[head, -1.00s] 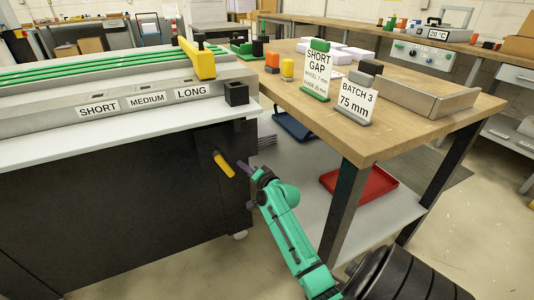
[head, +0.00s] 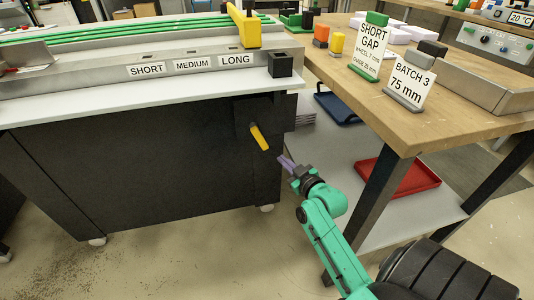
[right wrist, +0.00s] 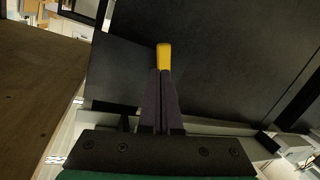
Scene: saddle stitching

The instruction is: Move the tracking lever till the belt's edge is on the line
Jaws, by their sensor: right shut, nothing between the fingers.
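The yellow lever (head: 259,137) sticks out of the dark end panel of the stitching machine, tilted with its lower end to the right. My right gripper (head: 283,160) is shut and empty, just right of and below the lever, with a small gap showing in the head view. In the right wrist view the shut fingers (right wrist: 160,75) point at the lever (right wrist: 164,56), which shows right beyond their tips; whether they touch it I cannot tell. Green belts (head: 120,35) run along the machine's top. The line for the belt's edge cannot be made out. My left gripper is not in view.
A wooden table (head: 400,125) with a "Short Gap" sign (head: 371,47) and a "Batch 3" sign (head: 409,84) stands at the right. A red tray (head: 398,178) and a blue tray (head: 338,107) lie on its lower shelf. Floor is free in front of the machine.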

